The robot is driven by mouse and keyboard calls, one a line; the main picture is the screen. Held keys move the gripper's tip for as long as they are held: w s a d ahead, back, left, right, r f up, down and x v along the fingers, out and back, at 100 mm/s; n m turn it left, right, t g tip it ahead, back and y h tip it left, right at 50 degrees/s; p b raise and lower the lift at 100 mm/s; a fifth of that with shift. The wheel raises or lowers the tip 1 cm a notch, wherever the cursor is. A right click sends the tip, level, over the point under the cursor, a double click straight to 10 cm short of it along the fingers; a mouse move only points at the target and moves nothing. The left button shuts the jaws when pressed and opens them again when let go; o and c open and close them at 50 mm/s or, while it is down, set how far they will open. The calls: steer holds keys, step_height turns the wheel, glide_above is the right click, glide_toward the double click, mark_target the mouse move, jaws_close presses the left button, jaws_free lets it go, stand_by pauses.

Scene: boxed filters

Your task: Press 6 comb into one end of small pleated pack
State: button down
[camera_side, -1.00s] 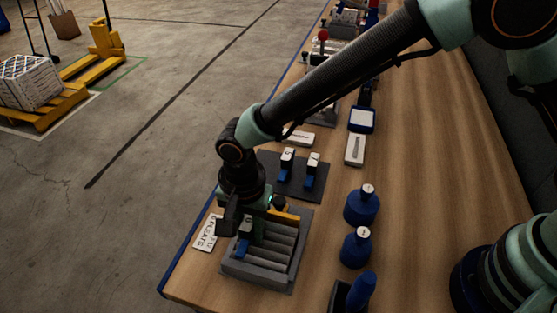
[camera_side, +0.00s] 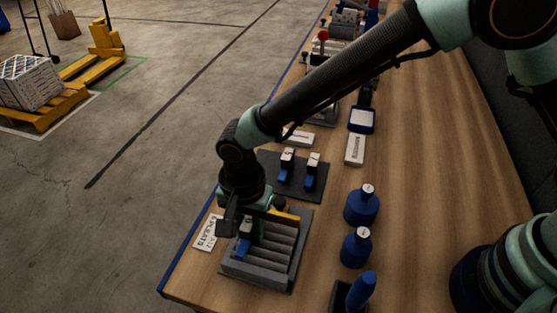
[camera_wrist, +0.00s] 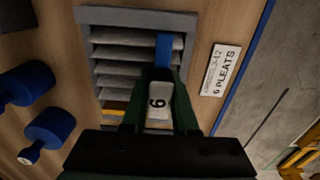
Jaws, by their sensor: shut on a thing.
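The small pleated pack is a grey frame with several pale pleats (camera_side: 275,243); it lies near the table's left edge and shows in the wrist view (camera_wrist: 105,68). My gripper (camera_side: 243,232) is over the pack's left end. In the wrist view my gripper (camera_wrist: 160,88) is shut on the 6 comb, a white block (camera_wrist: 158,103) marked 6 with a blue toothed part (camera_wrist: 163,48). The blue part (camera_side: 242,249) reaches down at the pleats on that end. I cannot tell how deep its teeth sit.
A "6 PLEATS" card (camera_side: 207,233) lies left of the pack. An orange bar (camera_side: 286,216) is at its far side. Two other combs (camera_side: 287,164) (camera_side: 312,169) stand on a dark mat (camera_side: 300,188) behind. Blue weighted knobs (camera_side: 361,206) (camera_side: 355,249) stand to the right.

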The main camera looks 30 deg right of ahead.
mark_target(248, 221)
steer(key=shift+f, duration=0.65)
stand_by(1.0)
steer(key=shift+r, duration=0.1)
steer(key=shift+r, duration=3.5)
